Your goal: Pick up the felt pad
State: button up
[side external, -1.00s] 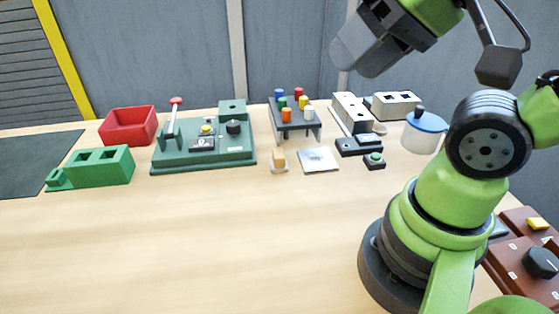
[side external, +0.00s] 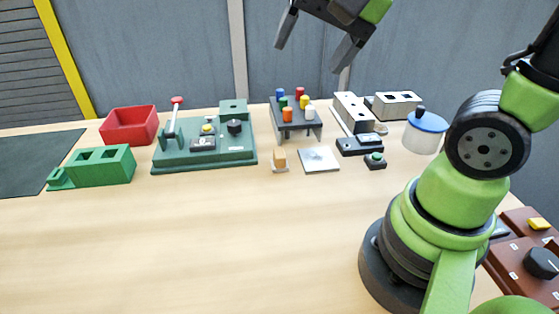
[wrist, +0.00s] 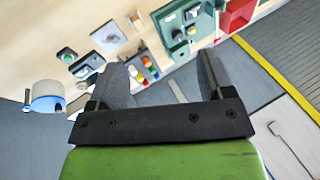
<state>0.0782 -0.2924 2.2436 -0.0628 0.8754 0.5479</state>
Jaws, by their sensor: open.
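I cannot tell for sure which thing is the felt pad. Two small candidates stand mid-table in the side view: a tan block on a small white base (side external: 279,160) and a flat pale square plate (side external: 319,159) to its right, with a small raised spot. The wrist view shows the plate (wrist: 108,38) and the tan block (wrist: 138,21) at upper left. My gripper (side external: 316,43) is high above the back of the table, fingers spread and empty, well apart from both. Its fingers also show in the wrist view (wrist: 165,75).
Behind the candidates stands a dark rack (side external: 297,128) with several coloured pegs. A green fixture (side external: 205,148), green block (side external: 100,165) and red bin (side external: 128,125) are left. Black button boxes (side external: 360,146) and a blue-lidded pot (side external: 423,137) are right. The front table is clear.

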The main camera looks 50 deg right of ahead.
jog(key=w+d+f+m+g, duration=0.1)
jog(key=w+d+f+m, duration=0.2)
jog(key=w+f+m, duration=0.1)
jog(key=w+d+f+m+g, duration=0.2)
jog(key=w+d+f+m, duration=0.1)
jog(key=f+m, duration=0.3)
jog(key=w+d+f+m+g+h, duration=0.1)
jog(key=w+d+f+m+g, duration=0.1)
jog(key=w+f+m, duration=0.3)
jog(key=shift+d+f, duration=0.3)
jog(key=shift+f, duration=0.6)
jog(key=shift+d+f, duration=0.25)
jog(key=shift+f, duration=0.65)
jog(key=m, duration=0.1)
send_over(280, 153)
notch_tip(280, 153, down, 5)
jog(key=shift+r, duration=0.2)
jog(key=shift+w+f, duration=0.1)
jog(key=shift+f, duration=3.1)
jog(key=c, duration=1)
